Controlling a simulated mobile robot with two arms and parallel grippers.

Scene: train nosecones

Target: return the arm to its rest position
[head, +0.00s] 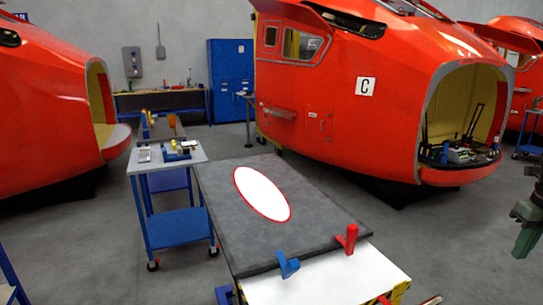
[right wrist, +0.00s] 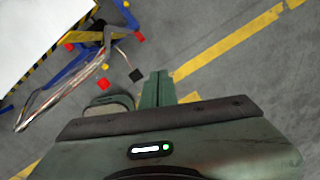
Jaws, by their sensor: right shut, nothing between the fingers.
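My right arm is green and comes in at the right edge of the head view, with the right gripper (head: 524,240) pointing down beside the workbench, over open floor. In the right wrist view the two green fingers of the right gripper (right wrist: 158,88) are together, with nothing between them. The gripper is apart from the bench and everything on it. My left arm and left gripper are not in view.
The workbench has a grey top (head: 325,229) with a white oval (head: 262,194), a blue clamp (head: 287,265) and a red clamp (head: 347,239). A blue cart (head: 180,219) stands left. Red nosecones (head: 345,120) stand behind. Floor right of the bench (head: 455,235) is free.

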